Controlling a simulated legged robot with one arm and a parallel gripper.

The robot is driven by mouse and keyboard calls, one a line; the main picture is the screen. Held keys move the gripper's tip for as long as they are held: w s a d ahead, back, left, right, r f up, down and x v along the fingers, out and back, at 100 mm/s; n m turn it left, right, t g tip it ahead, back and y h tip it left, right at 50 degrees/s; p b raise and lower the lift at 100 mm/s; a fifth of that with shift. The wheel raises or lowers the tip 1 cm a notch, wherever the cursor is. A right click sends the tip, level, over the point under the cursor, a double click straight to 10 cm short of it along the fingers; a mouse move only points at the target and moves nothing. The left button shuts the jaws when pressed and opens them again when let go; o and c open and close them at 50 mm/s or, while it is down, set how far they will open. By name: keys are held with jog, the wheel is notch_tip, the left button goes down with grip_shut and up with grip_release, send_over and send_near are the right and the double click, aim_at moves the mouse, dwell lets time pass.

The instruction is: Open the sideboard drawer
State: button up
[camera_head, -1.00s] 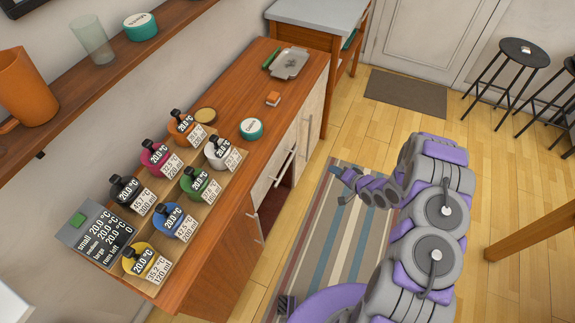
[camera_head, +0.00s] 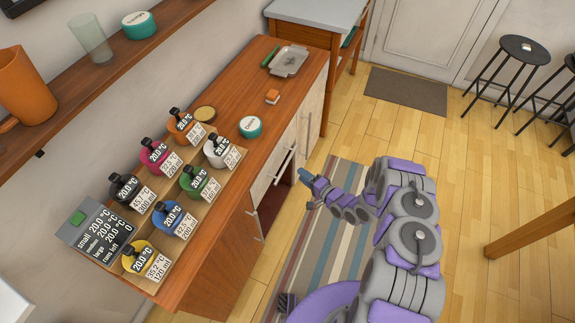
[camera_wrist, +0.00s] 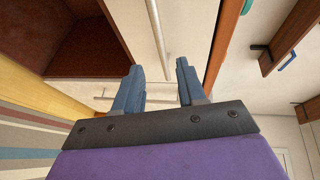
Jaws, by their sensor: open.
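The sideboard (camera_head: 234,126) stands along the left wall, with a wooden top and pale front panels (camera_head: 312,108). A long metal bar handle (camera_head: 284,167) shows on its front; a bar handle (camera_wrist: 158,38) also shows in the wrist view beyond my fingers. A second thin handle (camera_wrist: 108,98) is partly behind the left finger. I cannot tell which panel is the drawer; no panel looks pulled out. My gripper (camera_head: 303,175) is in front of the sideboard, apart from it. In the wrist view my gripper (camera_wrist: 160,82) is open, with nothing between its blue fingers.
A dark open compartment (camera_wrist: 92,58) is in the sideboard front. Several labelled round containers (camera_head: 172,217), a teal tin (camera_head: 250,127) and a tray (camera_head: 290,61) stand on top. A striped rug (camera_head: 330,240) covers the floor; stools (camera_head: 520,50) are far right.

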aim_at(287, 163)
jog(key=x, duration=0.5)
jog(key=b+x, duration=0.1)
jog(key=x, duration=0.3)
jog(key=shift+w+a+f, duration=0.15)
jog(key=shift+a+f, duration=0.1)
jog(key=shift+a, duration=0.1)
jog(key=shift+w+a, duration=0.15)
jog(key=shift+a, duration=0.1)
jog(key=shift+a, duration=0.1)
jog(key=shift+c, duration=0.3)
grip_shut()
